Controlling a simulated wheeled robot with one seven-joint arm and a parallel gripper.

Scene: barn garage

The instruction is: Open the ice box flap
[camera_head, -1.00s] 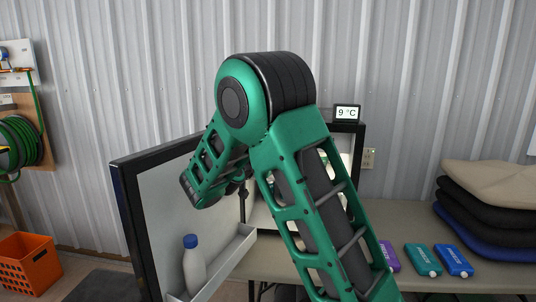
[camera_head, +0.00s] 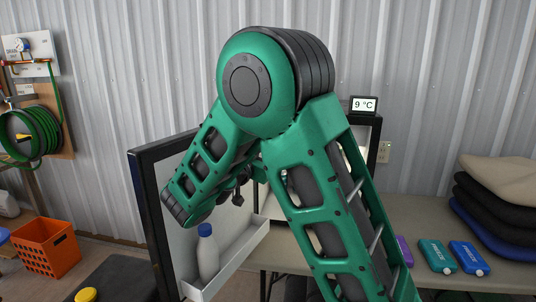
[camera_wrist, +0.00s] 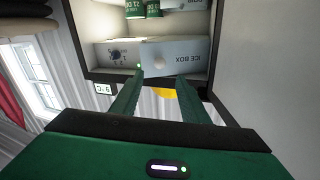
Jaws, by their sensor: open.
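The ice box (camera_wrist: 193,63) shows in the wrist view as a pale grey front panel inside the fridge, with the words ICE BOX and a small round mark on it. The flap looks shut. A dark round dial (camera_wrist: 119,56) sits on the panel beside it, to the left. My gripper (camera_wrist: 160,80) is open and empty. Its two green fingers point at the ice box front, and I cannot tell whether they touch it. In the head view my arm hides the ice box and most of the fridge interior.
The fridge door (camera_head: 152,205) stands open at left, with a white bottle (camera_head: 207,252) in its shelf. A temperature display (camera_head: 363,104) sits on top of the fridge. Cool packs (camera_head: 437,256) and stacked cushions (camera_head: 500,190) lie on the table at right. An orange crate (camera_head: 46,248) stands at far left.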

